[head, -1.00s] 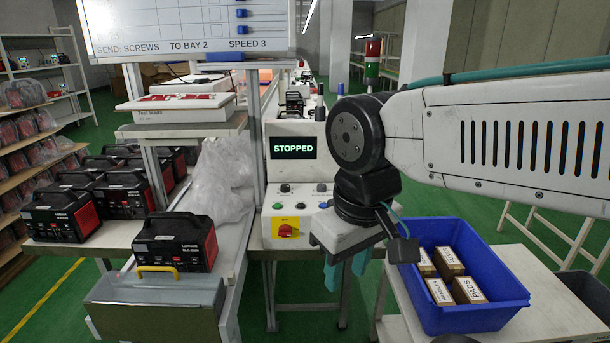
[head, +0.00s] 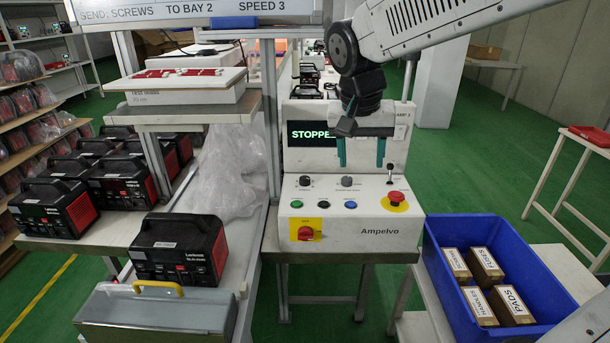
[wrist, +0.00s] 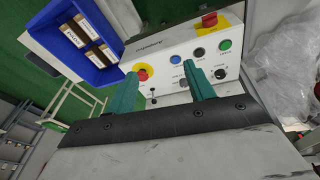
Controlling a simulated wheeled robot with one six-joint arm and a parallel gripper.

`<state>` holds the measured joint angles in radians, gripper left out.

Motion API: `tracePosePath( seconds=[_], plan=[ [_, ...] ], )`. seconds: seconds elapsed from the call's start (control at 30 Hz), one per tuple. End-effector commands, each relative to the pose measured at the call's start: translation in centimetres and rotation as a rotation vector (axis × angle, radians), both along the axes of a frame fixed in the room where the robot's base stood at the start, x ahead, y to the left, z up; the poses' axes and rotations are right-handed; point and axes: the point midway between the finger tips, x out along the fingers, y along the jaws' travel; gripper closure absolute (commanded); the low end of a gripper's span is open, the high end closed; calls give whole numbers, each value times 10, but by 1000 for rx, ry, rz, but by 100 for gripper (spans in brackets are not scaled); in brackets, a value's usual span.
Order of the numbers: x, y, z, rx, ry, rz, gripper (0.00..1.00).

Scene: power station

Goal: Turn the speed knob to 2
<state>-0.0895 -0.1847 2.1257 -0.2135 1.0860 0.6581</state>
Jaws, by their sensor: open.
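The control panel (head: 345,208) is a white sloped box. It carries two dark knobs in a row, a left knob (head: 304,181) and a right knob (head: 347,182); their small labels are unreadable, so I cannot tell which is the speed knob. The wrist view shows the panel upside down, with the left knob (wrist: 220,74) beside one finger; the other knob seems partly hidden by that finger. My gripper (head: 361,153) is open and empty, its two teal fingers pointing down above and behind the knobs, apart from them. The fingers also show in the wrist view (wrist: 160,74).
Below the knobs are green, black and blue buttons (head: 323,205), a red switch on yellow (head: 305,232) and a red emergency stop (head: 396,198). A display (head: 311,134) reads "STOPPE", its end covered. A board (head: 180,12) says SPEED 3. A blue bin (head: 437,275) stands right.

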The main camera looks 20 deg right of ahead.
Motion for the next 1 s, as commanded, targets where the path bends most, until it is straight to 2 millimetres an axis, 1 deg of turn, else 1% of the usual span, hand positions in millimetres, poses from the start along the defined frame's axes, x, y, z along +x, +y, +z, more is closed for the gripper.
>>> tracePosePath(
  seconds=[0.03,0.13,0.17,0.2,0.3,0.4,0.43,0.5,0.63,0.77,1.0],
  plan=[
    [31,4,-8,-12,-5,-45,47],
    [86,13,-23,-32,-42,-146,47],
    [102,16,-30,-36,-54,-175,47],
    [123,20,-38,-42,-70,-212,47],
    [171,32,-63,-53,-111,-300,47],
    [208,43,-88,-57,-146,-370,47],
    [217,45,-94,-59,-156,-387,47],
    [233,51,-107,-58,-175,-422,47],
    [251,57,-122,-57,-196,-459,47],
    [257,56,-133,-56,-203,-471,47],
    [264,44,-168,-58,-201,-470,47]
  ],
)
